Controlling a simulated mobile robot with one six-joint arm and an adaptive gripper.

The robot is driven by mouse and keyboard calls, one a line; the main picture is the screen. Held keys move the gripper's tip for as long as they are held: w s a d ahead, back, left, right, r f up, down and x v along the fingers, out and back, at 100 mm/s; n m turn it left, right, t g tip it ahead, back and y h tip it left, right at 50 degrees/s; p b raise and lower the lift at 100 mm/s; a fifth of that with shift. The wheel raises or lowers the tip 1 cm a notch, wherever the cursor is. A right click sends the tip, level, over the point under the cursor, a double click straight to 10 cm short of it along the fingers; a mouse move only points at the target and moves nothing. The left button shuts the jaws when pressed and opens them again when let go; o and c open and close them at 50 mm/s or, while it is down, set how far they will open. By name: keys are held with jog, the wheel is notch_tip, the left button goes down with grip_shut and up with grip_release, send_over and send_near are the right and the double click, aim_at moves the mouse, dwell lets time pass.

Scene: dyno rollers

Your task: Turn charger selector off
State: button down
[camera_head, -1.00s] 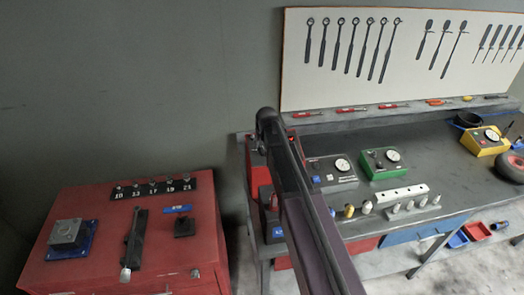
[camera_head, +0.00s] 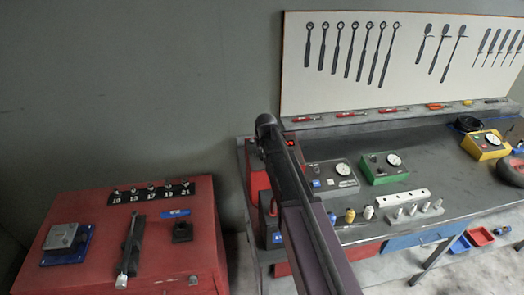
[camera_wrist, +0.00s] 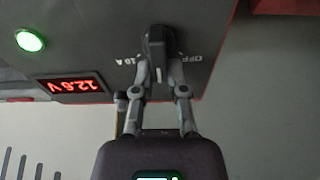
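The charger is a red box (camera_head: 293,153) at the left end of the workbench, largely hidden behind my arm in the head view. In the wrist view its dark panel (camera_wrist: 215,35) shows a lit green lamp (camera_wrist: 30,40) and a red display (camera_wrist: 72,86) reading 12.6 V upside down. The black charger selector (camera_wrist: 160,42) has a white pointer mark facing down in the picture, between the 10 A label on the left and the OFF label on the right. My gripper (camera_wrist: 162,72) has its fingers close together around the selector, one on each side. The fingertips are partly hidden by the knob.
A red cabinet (camera_head: 185,262) with tools on top stands at the left. A tool board (camera_head: 400,70) hangs behind the bench.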

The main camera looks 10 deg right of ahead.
jog(key=shift+n, duration=0.3)
jog(key=n, duration=0.4)
jog(key=shift+s+a+y, duration=0.1)
jog(key=shift+a+y, duration=0.2)
jog(key=shift+a, duration=0.1)
jog(key=n, duration=0.5)
jog(key=shift+s+a+f+g+y, duration=0.1)
jog(key=shift+s+a+g+y, duration=0.2)
jog(key=shift+a, duration=0.1)
jog(key=shift+n, duration=0.4)
jog(key=c, duration=0.7)
grip_release()
jog(key=shift+w+m, duration=0.1)
jog(key=shift+m, duration=0.3)
